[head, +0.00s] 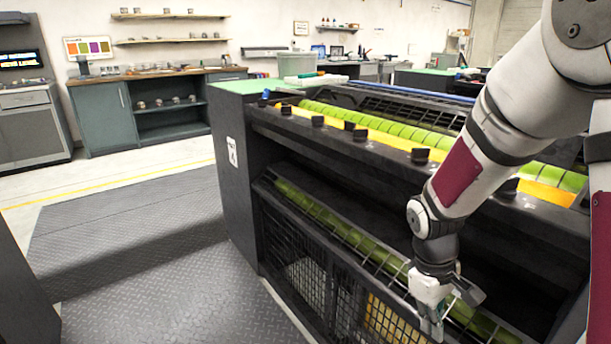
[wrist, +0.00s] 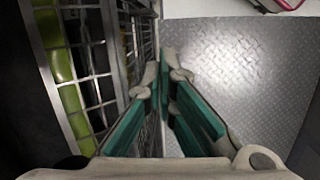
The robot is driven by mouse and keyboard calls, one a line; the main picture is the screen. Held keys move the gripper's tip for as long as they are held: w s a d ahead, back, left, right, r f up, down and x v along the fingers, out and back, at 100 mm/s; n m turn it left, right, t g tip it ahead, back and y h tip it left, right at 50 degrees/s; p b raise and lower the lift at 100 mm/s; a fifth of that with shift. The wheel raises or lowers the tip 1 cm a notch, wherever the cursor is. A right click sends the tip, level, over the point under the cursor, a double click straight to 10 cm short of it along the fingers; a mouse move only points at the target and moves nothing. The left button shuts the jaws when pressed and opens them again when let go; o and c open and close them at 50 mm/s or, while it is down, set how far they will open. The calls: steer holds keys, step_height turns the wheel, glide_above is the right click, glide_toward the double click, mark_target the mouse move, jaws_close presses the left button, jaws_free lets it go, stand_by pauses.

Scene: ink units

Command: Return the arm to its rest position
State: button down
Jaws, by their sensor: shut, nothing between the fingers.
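My arm (head: 466,170) reaches in from the upper right of the head view and bends downward in front of the ink unit (head: 240,185). My gripper (head: 436,318) hangs low at the unit's front, near its slatted guard, and is shut and empty. In the wrist view my gripper (wrist: 164,82) shows its green-padded fingers drawn together. They lie between the unit's grille (wrist: 140,40) on the left and the metal floor on the right. Whether a fingertip touches the grille I cannot tell.
Diamond-plate flooring (head: 165,290) to the left is clear. A workbench (head: 165,105) with shelves stands at the back wall.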

steer(key=s+a+r+m, duration=0.3)
steer(key=s+r+m, duration=0.1)
steer(key=s+r, duration=0.9)
steer(key=s+a+r+m+t+y, duration=0.1)
steer(key=s+r, duration=0.2)
steer(key=s, duration=0.3)
steer(key=s+a+r+m+t+y, duration=0.1)
steer(key=s+a+r, duration=0.1)
steer(key=s, duration=0.4)
step_height(320, 180, up, 26)
steer(key=t+p, duration=0.3)
steer(key=p, duration=2.1)
steer(key=shift+d+r, duration=0.15)
steer(key=shift+d, duration=0.3)
